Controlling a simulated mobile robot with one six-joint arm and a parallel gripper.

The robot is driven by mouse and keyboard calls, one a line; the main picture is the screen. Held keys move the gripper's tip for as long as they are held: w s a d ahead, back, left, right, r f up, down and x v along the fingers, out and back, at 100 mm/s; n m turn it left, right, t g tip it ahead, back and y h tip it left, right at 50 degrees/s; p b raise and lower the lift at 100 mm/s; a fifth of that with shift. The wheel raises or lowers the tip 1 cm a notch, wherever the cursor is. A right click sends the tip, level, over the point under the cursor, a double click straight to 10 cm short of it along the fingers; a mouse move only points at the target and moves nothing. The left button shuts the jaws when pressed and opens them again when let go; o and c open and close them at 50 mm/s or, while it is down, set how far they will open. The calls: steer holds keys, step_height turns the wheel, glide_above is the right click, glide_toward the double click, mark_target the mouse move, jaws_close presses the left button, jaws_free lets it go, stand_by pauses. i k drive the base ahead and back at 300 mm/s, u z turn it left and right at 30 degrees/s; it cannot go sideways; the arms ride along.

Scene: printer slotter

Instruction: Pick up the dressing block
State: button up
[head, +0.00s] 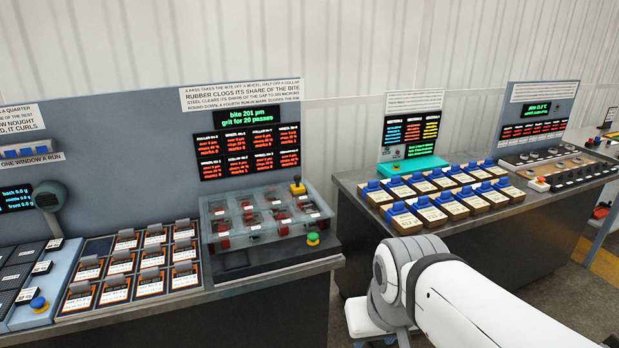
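I cannot tell which thing is the dressing block, as no label naming it can be read. Several tan blocks with blue tops and white labels (451,207) stand in rows on the right bench. Several dark, orange-edged pieces with grey tabs and white labels (122,263) stand in rows on the left bench. My arm reaches in from the lower right, in front of the right bench. Its white wrist part shows at the bottom edge, but my gripper's fingers are out of view.
The left bench (290,268) carries a clear-covered machine (265,217) with a green button (313,239). The right bench (560,196) holds a teal box (412,166) and a panel of dark knobs (570,170). A floor gap separates the benches. Display boards stand behind.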

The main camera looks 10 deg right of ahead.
mark_target(297, 188)
steer(key=z, duration=0.3)
steer(key=i, duration=1.9)
steer(key=u, duration=0.7)
steer(key=k, duration=0.9)
steer(key=u, duration=0.15)
steer(key=i, duration=0.9)
steer(key=z, duration=0.1)
